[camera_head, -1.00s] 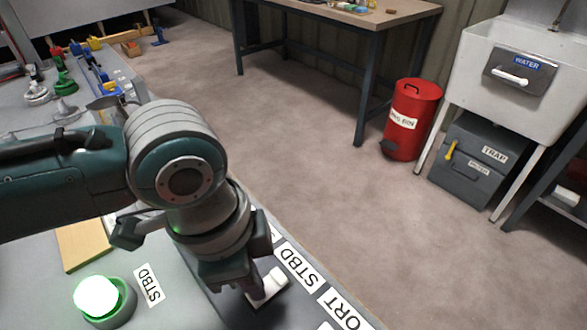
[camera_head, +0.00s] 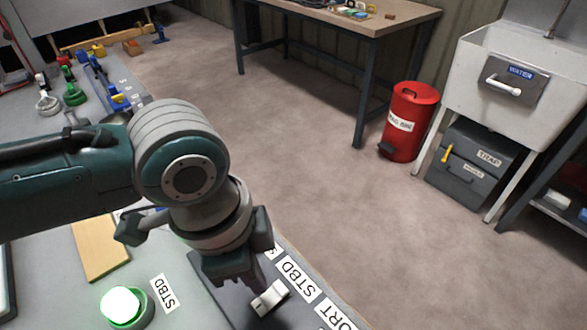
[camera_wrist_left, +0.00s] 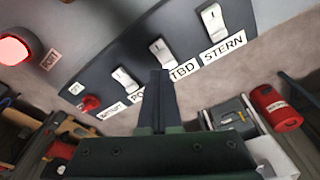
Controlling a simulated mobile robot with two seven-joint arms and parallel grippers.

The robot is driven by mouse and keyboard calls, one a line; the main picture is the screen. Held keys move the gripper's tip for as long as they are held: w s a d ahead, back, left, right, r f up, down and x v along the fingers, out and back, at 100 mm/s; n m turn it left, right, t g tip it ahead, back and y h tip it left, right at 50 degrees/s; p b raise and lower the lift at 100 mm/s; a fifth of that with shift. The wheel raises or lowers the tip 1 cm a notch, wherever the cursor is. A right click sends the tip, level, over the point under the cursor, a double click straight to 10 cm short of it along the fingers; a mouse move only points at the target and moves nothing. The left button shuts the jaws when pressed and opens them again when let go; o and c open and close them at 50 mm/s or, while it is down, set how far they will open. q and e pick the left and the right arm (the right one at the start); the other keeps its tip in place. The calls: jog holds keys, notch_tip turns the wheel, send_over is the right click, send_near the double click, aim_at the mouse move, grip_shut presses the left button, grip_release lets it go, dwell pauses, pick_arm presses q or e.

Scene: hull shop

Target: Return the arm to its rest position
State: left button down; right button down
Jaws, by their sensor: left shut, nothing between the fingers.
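My left arm reaches in from the left in the head view, with its left gripper (camera_head: 243,285) pointing down over the dark switch panel. The gripper is shut and empty; its closed fingers also show in the left wrist view (camera_wrist_left: 160,95). A white rocker switch (camera_head: 270,298) lies just right of the gripper, beside the "STBD" label (camera_head: 299,279). In the wrist view the fingers are over the panel (camera_wrist_left: 110,55), near the middle switch (camera_wrist_left: 160,52). I cannot tell whether they touch it. My right gripper is not in view.
A lit green lamp (camera_head: 122,307) and a tan board (camera_head: 101,250) are on the bench left of the panel. A lit red lamp (camera_wrist_left: 15,48) and red knob (camera_wrist_left: 90,103) show in the wrist view. A red bin (camera_head: 410,121) and sink (camera_head: 522,75) stand beyond open floor (camera_head: 300,150).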

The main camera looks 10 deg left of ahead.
pick_arm(q)
jog(key=shift+r, duration=0.35)
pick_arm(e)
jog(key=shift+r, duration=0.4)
pick_arm(q)
jog(key=shift+s, duration=0.1)
